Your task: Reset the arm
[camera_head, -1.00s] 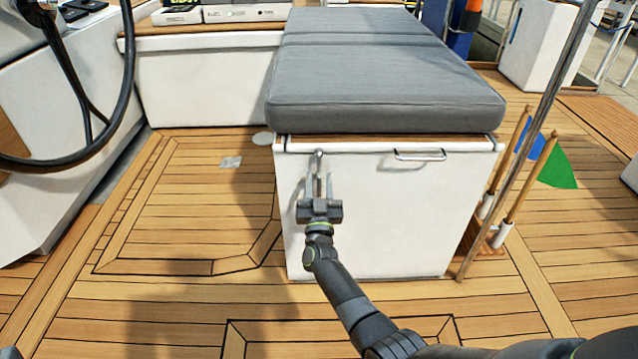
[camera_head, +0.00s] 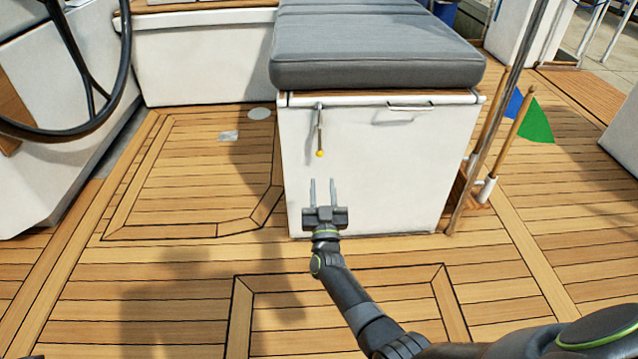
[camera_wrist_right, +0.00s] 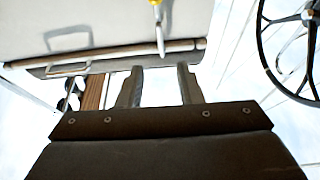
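My right gripper (camera_head: 322,192) is open and empty in the head view. Its two fingers are apart, in front of the white face of the locker (camera_head: 390,170). A small lever with a yellow knob (camera_head: 320,154) hangs down from the locker's top edge, just above the fingertips and apart from them. In the right wrist view my right gripper (camera_wrist_right: 160,75) also shows open, with nothing between its fingers. The lever (camera_wrist_right: 158,25) shows there beyond the fingertips. My left gripper is not in view.
A grey cushion (camera_head: 370,50) lies on top of the locker, with a metal handle (camera_head: 410,107) below it. A steering wheel (camera_head: 120,70) stands at the left. Poles with a green flag (camera_head: 536,124) stand right of the locker. The teak floor (camera_head: 190,180) left of it is clear.

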